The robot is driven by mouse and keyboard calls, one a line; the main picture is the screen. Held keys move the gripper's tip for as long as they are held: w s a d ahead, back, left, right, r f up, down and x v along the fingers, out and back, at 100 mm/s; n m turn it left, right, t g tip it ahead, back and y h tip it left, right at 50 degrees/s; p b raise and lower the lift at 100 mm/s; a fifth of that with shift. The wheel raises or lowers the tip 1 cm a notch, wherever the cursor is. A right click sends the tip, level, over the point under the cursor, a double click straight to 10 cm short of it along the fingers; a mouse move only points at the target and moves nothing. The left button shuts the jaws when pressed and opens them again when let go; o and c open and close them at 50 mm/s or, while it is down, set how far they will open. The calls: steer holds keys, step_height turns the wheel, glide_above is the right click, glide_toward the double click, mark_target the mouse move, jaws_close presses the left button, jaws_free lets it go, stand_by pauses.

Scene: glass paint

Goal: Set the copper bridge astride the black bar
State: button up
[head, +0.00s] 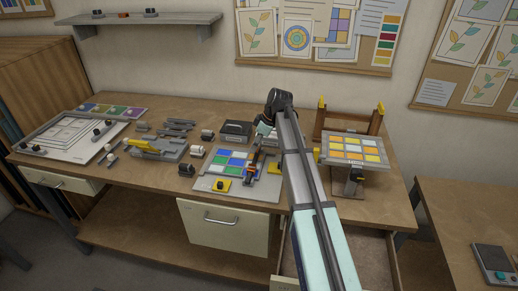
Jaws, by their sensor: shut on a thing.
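My gripper (254,158) reaches down over the right part of the board with blue, green and white glass panes (210,183). It is shut on a small copper-brown piece (249,169), which appears to be the copper bridge and is low over the right edge of the panes. The gripper partly hides it. I cannot tell whether the piece touches anything below. The black bar cannot be made out for certain; the gripper and arm cover part of that area.
A raised panel of yellow and orange panes (335,148) stands right of my arm, before a wooden frame (322,118). Grey and yellow fixtures (158,148) crowd the left. Bare tabletop (155,178) shows in front of them.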

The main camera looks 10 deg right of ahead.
mark_target(257, 158)
steer(key=shift+w+f+n, duration=0.2)
steer(key=shift+w+n, duration=0.15)
steer(key=shift+n, duration=0.05)
steer(key=shift+d+f+b, duration=0.1)
steer(key=shift+f+b, duration=0.45)
steer(key=shift+f, duration=0.6)
steer(key=shift+s+f+b, duration=0.1)
steer(key=shift+f+b, duration=0.5)
steer(key=shift+f, duration=0.4)
stand_by(1.6)
steer(key=shift+f, duration=0.35)
steer(key=shift+r, duration=0.15)
steer(key=shift+r, duration=0.4)
stand_by(1.3)
steer(key=shift+f, duration=0.45)
steer(key=shift+r, duration=0.6)
stand_by(0.6)
